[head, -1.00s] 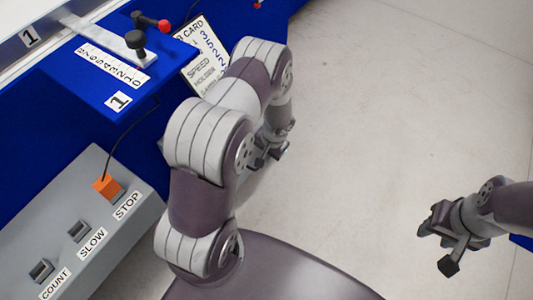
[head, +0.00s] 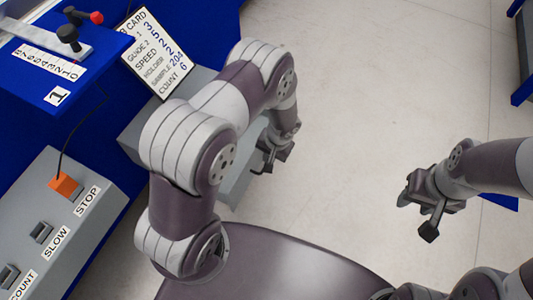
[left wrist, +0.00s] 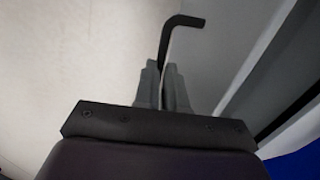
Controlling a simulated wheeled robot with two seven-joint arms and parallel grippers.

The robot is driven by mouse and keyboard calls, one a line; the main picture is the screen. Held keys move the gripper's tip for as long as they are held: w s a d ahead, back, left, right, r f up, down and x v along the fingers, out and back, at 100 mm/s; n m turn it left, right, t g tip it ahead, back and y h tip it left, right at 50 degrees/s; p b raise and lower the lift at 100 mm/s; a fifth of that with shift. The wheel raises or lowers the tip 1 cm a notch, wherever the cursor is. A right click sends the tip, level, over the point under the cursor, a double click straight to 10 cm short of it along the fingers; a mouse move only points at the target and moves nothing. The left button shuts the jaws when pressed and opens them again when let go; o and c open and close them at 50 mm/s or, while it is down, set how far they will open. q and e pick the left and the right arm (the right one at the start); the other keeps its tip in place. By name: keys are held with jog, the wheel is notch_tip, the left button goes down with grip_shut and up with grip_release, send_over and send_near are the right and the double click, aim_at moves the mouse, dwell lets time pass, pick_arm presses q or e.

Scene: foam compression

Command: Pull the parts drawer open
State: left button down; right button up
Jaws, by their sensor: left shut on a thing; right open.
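The grey parts drawer (head: 238,178) stands out from the blue bench in the head view, mostly hidden behind my left arm. My left gripper (head: 267,160) is at its outer end. In the left wrist view, my left gripper (left wrist: 163,88) is shut on a thin black bent handle (left wrist: 176,38), whose hooked end sticks up past the fingertips. A grey panel (left wrist: 232,50) is close to the right of the fingers there. My right gripper (head: 425,212) is open and empty over the floor, well away from the drawer.
A job card (head: 155,55) leans at the blue bench (head: 90,115). Open floor (head: 380,80) lies to the right. Blue structures edge the far right.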

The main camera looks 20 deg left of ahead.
pick_arm(q)
jog(key=shift+d, duration=0.15)
jog(key=c, duration=1.2)
grip_release()
jog(key=shift+r, duration=0.1)
notch_tip(320, 180, up, 12)
jog(key=d+p, duration=0.2)
jog(key=p, duration=0.4)
jog(key=shift+d+r, duration=0.15)
jog(key=shift+s, duration=0.1)
